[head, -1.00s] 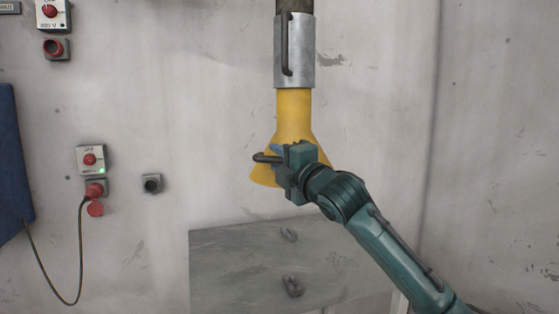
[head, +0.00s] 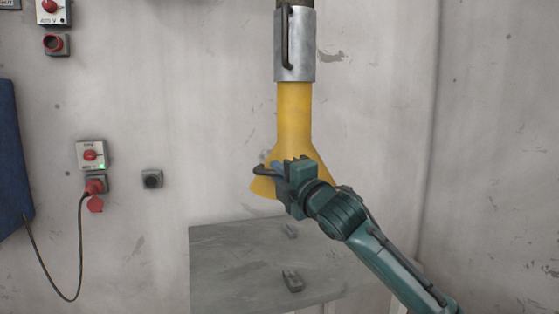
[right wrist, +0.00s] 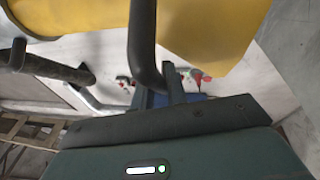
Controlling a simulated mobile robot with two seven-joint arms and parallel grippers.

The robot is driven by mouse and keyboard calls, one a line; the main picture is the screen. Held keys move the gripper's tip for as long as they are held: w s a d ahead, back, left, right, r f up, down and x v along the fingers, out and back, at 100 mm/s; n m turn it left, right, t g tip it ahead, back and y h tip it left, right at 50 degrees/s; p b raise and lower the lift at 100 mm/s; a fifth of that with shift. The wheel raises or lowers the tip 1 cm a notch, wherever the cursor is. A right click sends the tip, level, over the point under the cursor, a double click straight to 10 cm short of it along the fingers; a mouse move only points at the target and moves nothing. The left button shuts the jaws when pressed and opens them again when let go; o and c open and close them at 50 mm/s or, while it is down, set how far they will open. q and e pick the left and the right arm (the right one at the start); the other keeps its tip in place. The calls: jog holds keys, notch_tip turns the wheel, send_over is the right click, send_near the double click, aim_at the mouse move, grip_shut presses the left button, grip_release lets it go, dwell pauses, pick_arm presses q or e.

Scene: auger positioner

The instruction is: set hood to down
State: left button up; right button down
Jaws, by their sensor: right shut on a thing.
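The yellow hood (head: 294,115) hangs below a grey metal sleeve (head: 300,46) in the head view and flares at its lower end. A dark bar handle (head: 264,170) sits at the front of the flare. My right gripper (head: 280,172) is shut on this handle and hides part of the flare. In the right wrist view the dark handle (right wrist: 143,45) runs down to the jaws, with the yellow hood (right wrist: 215,25) behind it. My left gripper is in neither view.
A grey panel (head: 225,270) with two dark handles lies below the hood. Switch boxes (head: 90,154) and a red plug (head: 95,187) with a hanging cable are on the wall at left. A blue sheet (head: 10,160) hangs at the far left.

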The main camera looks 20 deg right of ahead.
notch_tip(320, 180, down, 8)
jog(key=b, duration=0.1)
jog(key=shift+r, duration=0.25)
jog(key=c, duration=1.4)
grip_release()
jog(key=shift+c, duration=0.2)
jog(key=shift+o, duration=0.2)
jog(key=shift+r, duration=0.1)
jog(key=b+v, duration=0.2)
jog(key=v, duration=1.1)
